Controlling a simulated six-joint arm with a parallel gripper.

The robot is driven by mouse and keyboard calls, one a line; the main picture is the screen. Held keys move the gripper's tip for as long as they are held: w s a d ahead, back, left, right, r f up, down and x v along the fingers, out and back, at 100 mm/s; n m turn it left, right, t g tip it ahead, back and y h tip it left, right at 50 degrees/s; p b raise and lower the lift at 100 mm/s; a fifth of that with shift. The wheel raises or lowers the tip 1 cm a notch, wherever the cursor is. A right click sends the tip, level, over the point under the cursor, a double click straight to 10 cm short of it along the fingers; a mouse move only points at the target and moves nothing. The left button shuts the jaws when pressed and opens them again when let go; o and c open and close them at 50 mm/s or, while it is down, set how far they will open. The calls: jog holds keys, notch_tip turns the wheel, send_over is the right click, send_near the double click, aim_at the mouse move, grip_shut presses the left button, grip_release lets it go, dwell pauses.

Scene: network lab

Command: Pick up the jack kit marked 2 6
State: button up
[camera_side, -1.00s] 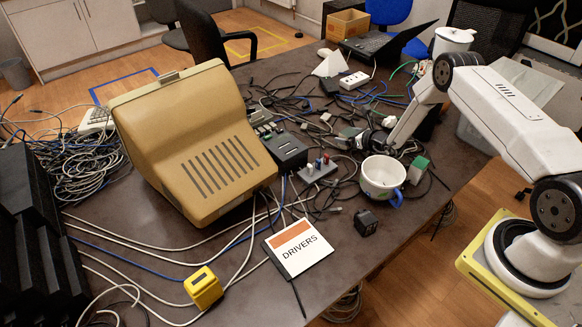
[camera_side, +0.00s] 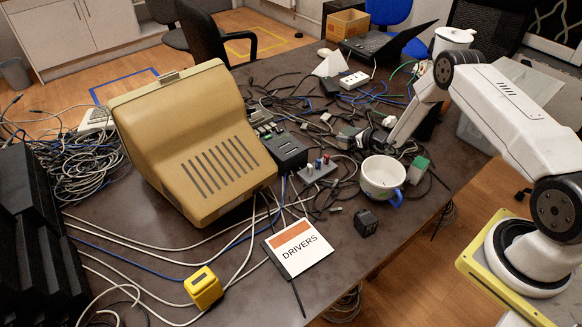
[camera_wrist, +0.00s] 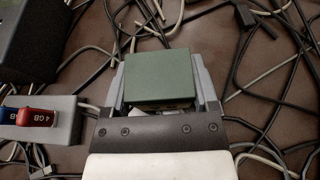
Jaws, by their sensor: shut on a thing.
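My gripper (camera_wrist: 160,66) has its two grey fingers on either side of a green box (camera_wrist: 160,83) in the wrist view. It is shut on this box, and no marking can be read on the box's plain green face. In the side view my gripper (camera_side: 364,139) is low over the cables, behind the white mug. A second box, green and whitish (camera_side: 419,166), stands to the right of the mug. No number shows on it from here, so I cannot tell which one is marked 2 6.
The white mug (camera_side: 380,178) with a blue handle stands close in front. A grey holder (camera_side: 320,172) with USB sticks, red one (camera_wrist: 36,117), is to the left. Loose cables lie all around.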

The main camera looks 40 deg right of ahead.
jog(key=shift+r, duration=0.7)
jog(key=s+a+r, duration=0.4)
jog(key=s+r, duration=0.7)
jog(key=s, duration=0.2)
jog(key=shift+s, duration=0.2)
jog(key=shift+a+r, duration=0.1)
